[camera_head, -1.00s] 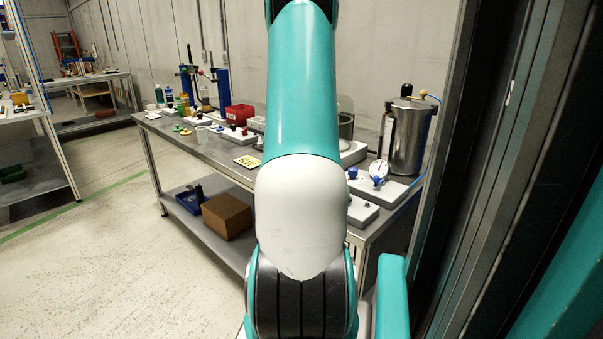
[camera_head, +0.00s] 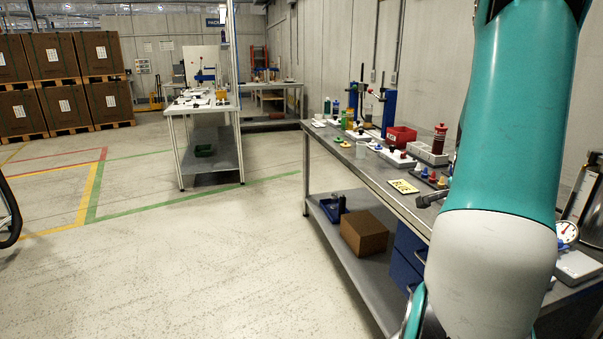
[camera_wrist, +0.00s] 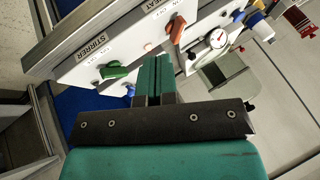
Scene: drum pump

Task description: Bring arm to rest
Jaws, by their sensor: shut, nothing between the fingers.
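My gripper (camera_wrist: 153,80) shows in the wrist view, its two teal fingers together with nothing between them. The fingertips appear in front of a white control panel (camera_wrist: 128,48) labelled "STIRRER" and "HEAT"; I cannot tell how wide the gap is. A green knob (camera_wrist: 114,72) is left of the fingers and an orange-red knob (camera_wrist: 175,28) is above right. In the head view my teal and white arm fills the right side, rising out of the top of the picture. My gripper cannot be made out there.
The grey workbench (camera_head: 375,168) runs along the right, partly hidden by my arm.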

